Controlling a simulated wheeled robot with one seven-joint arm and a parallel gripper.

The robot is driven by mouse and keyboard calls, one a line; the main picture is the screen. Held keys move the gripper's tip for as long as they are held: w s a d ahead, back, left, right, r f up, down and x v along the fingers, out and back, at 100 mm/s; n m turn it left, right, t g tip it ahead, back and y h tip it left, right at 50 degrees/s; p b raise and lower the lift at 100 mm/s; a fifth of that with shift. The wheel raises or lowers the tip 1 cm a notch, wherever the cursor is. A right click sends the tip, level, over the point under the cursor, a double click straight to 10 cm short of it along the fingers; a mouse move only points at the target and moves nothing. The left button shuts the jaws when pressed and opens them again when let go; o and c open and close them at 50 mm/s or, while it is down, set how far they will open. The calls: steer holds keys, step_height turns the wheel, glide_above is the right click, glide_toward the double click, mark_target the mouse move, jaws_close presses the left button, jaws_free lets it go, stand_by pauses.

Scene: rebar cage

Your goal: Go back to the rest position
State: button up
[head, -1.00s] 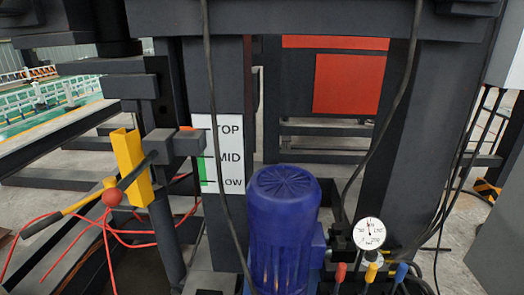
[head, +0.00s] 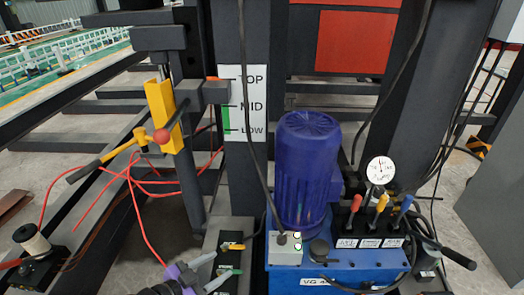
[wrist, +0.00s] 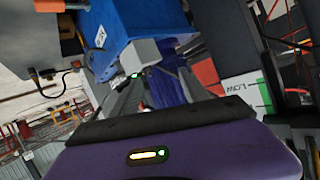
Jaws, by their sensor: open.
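My gripper (head: 221,269) is at the bottom of the head view, with a purple wrist and two pale fingers spread apart. Nothing shows between the fingers. It is in front of and to the left of the blue power unit (head: 340,276), apart from its levers. In the wrist view my purple wrist housing with a lit yellow strip fills the bottom, and the fingertips cannot be made out there.
A dark blue motor (head: 306,170) stands on the unit, with a dial gauge (head: 380,170) and red, yellow and blue levers beside it. A yellow bracket (head: 161,115) with a red-knobbed handle is at left. Red cables hang below it. A TOP/MID/LOW sign (head: 246,103) is behind.

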steer(key=w+d+r+m+t, duration=0.1)
steer(key=w+d+r+t, duration=0.5)
steer(key=w+d+r, duration=0.5)
steer(key=s+d+r+n+t+y+p, duration=0.1)
steer(key=d+r+n+t+y, duration=0.2)
steer(key=d, duration=0.4)
steer(key=s+d+r+n+t+y+p, duration=0.2)
steer(key=d+n+t, duration=0.1)
steer(key=d, duration=0.4)
steer(key=s+d+r+n+g+y+p, duration=0.1)
steer(key=s+d+r+n+g+p, duration=0.1)
steer(key=s, duration=1.3)
steer(key=s+d+r+n+g+y+p, duration=0.1)
steer(key=s+d+r+g+p, duration=0.1)
steer(key=s, duration=1.4)
steer(key=s+d+r+n+g+y+p, duration=0.2)
steer(key=s+d+r+g, duration=0.1)
steer(key=s, duration=1.2)
steer(key=shift+s+d+r+n, duration=0.3)
steer(key=shift+d+r, duration=0.1)
steer(key=shift+r, duration=0.1)
